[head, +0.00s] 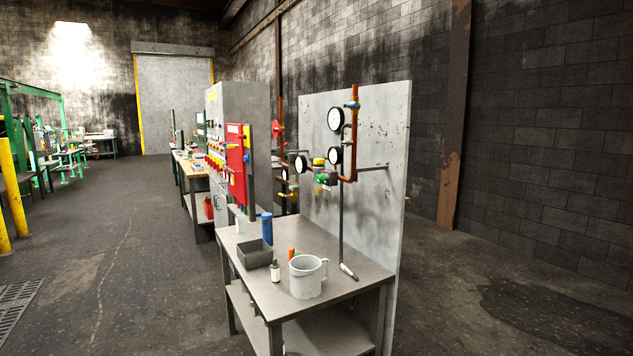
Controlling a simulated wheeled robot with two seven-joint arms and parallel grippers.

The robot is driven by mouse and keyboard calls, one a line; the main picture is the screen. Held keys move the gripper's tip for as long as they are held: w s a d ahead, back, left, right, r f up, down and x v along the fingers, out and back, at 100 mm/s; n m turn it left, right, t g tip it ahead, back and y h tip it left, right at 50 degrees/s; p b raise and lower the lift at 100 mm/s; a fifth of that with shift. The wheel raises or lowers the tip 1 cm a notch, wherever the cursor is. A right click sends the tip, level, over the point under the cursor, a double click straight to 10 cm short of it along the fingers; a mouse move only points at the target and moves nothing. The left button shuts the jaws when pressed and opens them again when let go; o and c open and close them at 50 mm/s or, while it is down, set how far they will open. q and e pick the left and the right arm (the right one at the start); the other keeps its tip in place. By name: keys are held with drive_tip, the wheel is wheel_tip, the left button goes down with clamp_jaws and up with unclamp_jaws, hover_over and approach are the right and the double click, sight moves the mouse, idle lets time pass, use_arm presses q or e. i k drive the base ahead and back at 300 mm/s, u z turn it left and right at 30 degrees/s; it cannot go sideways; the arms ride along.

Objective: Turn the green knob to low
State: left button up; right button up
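A small green knob (320,180) shows on the pipework in front of the upright grey panel (382,120). It sits just below a yellow part (319,162) and left of a dark block (331,178). It is too small to tell which way it points, and I cannot read any low marking. Round white-faced gauges (336,119) are mounted above and around it. Neither of my grippers is in view.
A grey metal table (340,284) stands below the panel. It holds a grey mug (306,279), a dark open box (255,256), a blue cylinder (267,229) and a small bottle (275,272). A red panel (236,165) stands behind. The floor left of the table is clear.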

sight(319, 178)
drive_tip(key=z, duration=0.75)
drive_tip(key=i, duration=1)
drive_tip(key=z, duration=0.25)
